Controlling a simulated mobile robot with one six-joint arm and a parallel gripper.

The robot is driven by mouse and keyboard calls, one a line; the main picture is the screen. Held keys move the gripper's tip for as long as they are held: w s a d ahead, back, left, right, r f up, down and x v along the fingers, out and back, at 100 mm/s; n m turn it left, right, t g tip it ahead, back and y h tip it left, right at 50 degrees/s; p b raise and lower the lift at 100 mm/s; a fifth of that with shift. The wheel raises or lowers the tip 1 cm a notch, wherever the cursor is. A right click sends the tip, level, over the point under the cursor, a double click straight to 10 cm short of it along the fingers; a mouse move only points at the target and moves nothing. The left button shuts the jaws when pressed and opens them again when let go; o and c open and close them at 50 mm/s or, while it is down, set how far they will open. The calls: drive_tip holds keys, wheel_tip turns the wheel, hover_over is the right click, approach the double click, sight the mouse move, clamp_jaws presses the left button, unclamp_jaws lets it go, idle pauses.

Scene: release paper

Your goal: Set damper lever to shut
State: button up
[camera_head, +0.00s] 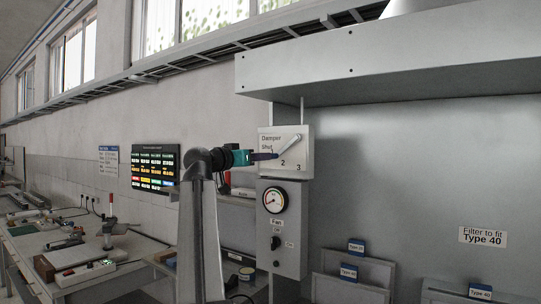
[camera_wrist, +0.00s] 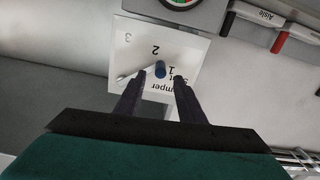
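The white damper panel (camera_head: 305,157) is marked Damper, Shut, 2 and 3 in the head view; it appears upside down in the wrist view (camera_wrist: 122,52). The pale lever (camera_head: 291,144) runs down-left from the panel's upper right. My gripper (camera_head: 268,156) is at the panel's left side. In the wrist view my gripper (camera_wrist: 159,77) is open, with its dark fingertips on either side of the knob and gaps visible. Contact cannot be told.
A gauge (camera_head: 275,200) and fan switch (camera_head: 275,243) are on the grey box below the panel. The metal hood (camera_head: 400,65) overhangs above right. Red and black markers (camera_wrist: 281,40) hang near the panel in the wrist view. A cluttered bench (camera_head: 125,272) stands left.

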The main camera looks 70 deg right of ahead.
drive_tip(key=p+x, duration=0.1)
drive_tip(key=x, duration=0.6)
drive_tip(key=shift+d+p, duration=0.1)
drive_tip(key=shift+p, duration=0.3)
clamp_jaws()
drive_tip(key=shift+d, duration=0.2)
drive_tip(key=shift+a, duration=0.2)
drive_tip(key=shift+s, duration=0.1)
